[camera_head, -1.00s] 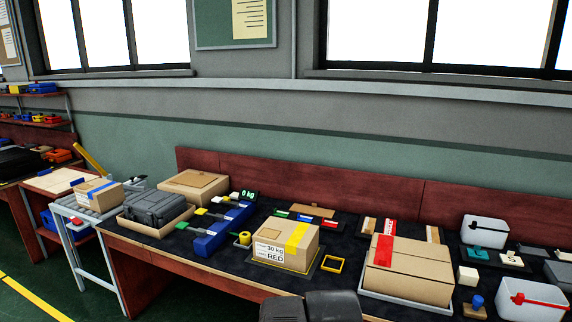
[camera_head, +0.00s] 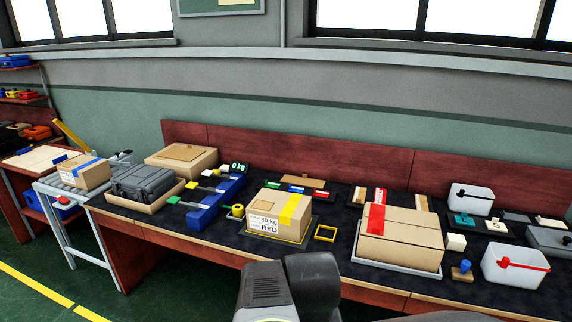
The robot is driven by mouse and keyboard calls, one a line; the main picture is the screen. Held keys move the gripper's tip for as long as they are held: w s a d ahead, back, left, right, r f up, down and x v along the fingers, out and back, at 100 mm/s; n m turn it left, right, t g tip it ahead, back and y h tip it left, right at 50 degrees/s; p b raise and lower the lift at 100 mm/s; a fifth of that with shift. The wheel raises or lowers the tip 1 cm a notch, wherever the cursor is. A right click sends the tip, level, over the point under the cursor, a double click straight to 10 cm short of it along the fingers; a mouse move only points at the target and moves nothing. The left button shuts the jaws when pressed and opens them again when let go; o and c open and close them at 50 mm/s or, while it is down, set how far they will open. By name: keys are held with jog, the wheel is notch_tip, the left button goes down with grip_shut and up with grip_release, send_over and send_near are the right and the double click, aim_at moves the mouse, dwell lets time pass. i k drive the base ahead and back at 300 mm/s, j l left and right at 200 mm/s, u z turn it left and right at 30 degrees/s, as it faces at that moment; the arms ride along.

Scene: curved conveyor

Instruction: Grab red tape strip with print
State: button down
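A red strip with pale marks that look like print (camera_head: 380,196) lies at the back of the bench, behind the right cardboard box. Tan strips lie on either side of it. Its lower end is hidden by the box or merges with the plain red tape (camera_head: 376,219) on the box. I cannot read the print. Dark links of my arm show at the bottom middle. My gripper is not in view.
The right cardboard box (camera_head: 415,243) stands in front of the strips. A yellow-taped box (camera_head: 265,225) labelled "30 kg RED" stands left of it. A yellow frame (camera_head: 325,233) lies between them. White bins (camera_head: 515,266) stand at the right.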

aim_at(380, 197)
jog(key=i+l+u, duration=0.1)
jog(key=i+l, duration=0.4)
jog(key=i+l+u, duration=0.1)
jog(key=i+l, duration=0.35)
jog(key=i+l+u, duration=0.1)
jog(key=i+l, duration=0.35)
jog(key=l, duration=0.25)
